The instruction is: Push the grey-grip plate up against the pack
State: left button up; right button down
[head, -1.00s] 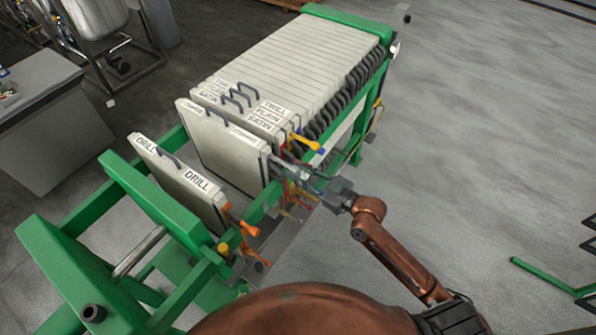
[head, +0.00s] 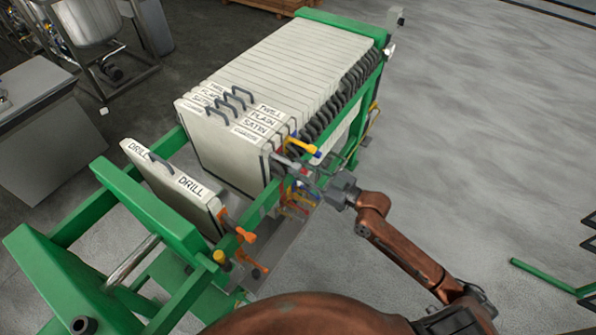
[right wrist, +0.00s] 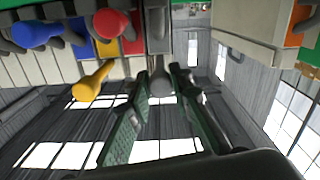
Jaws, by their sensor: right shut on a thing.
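The grey-grip plate (head: 222,150) is a white upright plate with a dark handle on top, standing at the near end of the white pack (head: 300,65). No clear gap shows between it and the pack's first plate in the head view. Its grey grip (right wrist: 160,82) sits between my right gripper's green-padded fingers in the right wrist view. My right gripper (head: 312,178) is shut on this grip at the plate's right side. The finger contact is small and partly hidden in the head view. My left gripper is not in view.
A DRILL plate (head: 172,192) with orange grips stands apart nearer me, with an open space behind it. The green frame (head: 150,208) carries the plates. A yellow grip (right wrist: 93,80) and a red grip (right wrist: 112,24) lie close beside my right fingers.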

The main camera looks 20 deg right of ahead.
jog(key=shift+w+d+r, duration=0.15)
jog(key=shift+d, duration=0.15)
jog(key=c, duration=1.8)
grip_release()
jog(key=shift+o, duration=0.3)
jog(key=shift+a, duration=0.1)
jog(key=v, duration=1.2)
